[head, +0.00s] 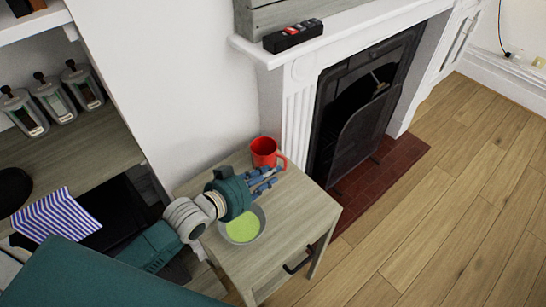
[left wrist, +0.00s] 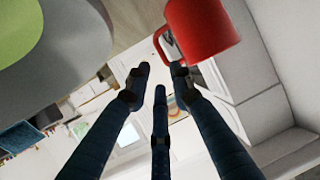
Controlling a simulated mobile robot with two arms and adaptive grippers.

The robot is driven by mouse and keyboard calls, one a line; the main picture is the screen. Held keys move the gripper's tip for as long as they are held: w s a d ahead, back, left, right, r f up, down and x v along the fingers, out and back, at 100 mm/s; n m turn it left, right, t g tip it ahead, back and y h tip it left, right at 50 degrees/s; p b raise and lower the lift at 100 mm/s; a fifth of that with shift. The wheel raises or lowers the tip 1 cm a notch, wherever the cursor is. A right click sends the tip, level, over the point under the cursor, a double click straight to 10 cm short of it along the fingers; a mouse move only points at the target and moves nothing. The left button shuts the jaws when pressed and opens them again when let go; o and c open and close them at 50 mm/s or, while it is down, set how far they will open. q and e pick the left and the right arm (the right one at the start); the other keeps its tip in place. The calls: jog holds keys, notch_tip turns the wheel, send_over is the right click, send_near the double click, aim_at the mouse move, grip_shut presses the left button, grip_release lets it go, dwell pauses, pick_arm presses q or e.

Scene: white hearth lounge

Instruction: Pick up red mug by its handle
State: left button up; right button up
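The red mug (head: 264,151) stands upright on a small wooden side table (head: 318,212), near its back corner by the fireplace. Its handle (head: 283,162) points right, toward the front. My left gripper (head: 270,179) is over the table just in front of the mug, with its blue fingers apart and nothing between them. In the left wrist view the mug (left wrist: 203,27) is at the top, and its handle (left wrist: 163,47) lies just beyond the fingertips (left wrist: 160,76). I cannot tell whether a finger touches the handle. My right gripper is not in view.
A bowl with a green inside (head: 242,227) sits on the table under and in front of my left gripper. The fireplace (head: 362,105) and its mantel (head: 330,35) are close behind, with a dark object (head: 292,36) on top. Wooden floor (head: 450,200) is clear at right.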

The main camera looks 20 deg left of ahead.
aim_at(286, 164)
pick_arm(q)
jog(key=x, duration=0.3)
jog(key=shift+w+d, duration=0.15)
jog(key=shift+w, duration=0.15)
jog(key=x, duration=0.5)
jog(key=shift+w+f, duration=0.2)
jog(key=shift+f, duration=0.05)
jog(key=shift+r, duration=0.1)
grip_shut()
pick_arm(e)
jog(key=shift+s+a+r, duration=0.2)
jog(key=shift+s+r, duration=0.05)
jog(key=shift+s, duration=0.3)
